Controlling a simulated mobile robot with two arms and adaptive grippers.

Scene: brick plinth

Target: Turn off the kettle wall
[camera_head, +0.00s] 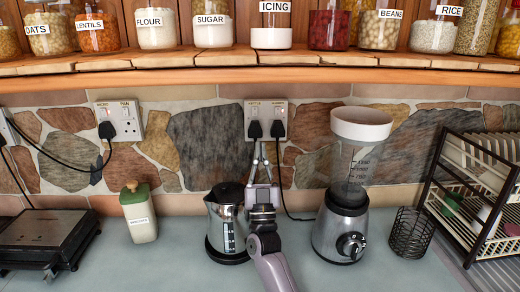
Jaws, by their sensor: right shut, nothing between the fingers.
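A pale double wall socket (266,108) sits on the stone wall behind the counter. Small labels run along its top; the left one appears to read kettle. Two black plugs are in it, a left plug (254,130) and a right plug (278,130). The metal kettle (226,226) with a black lid stands on the counter below, left of my right arm. My right gripper (263,146) is raised in front of the socket's lower part, its fingertips shut and empty between the two plugs. I cannot tell whether it touches the socket. My left gripper is not in view.
A blender (346,215) stands right of my arm, with a wire holder (410,232) and a dish rack (480,190) beyond. A green-lidded jar (138,214) is at left. A wooden shelf (200,60) with jars overhangs the socket. Another socket (119,121) is at left.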

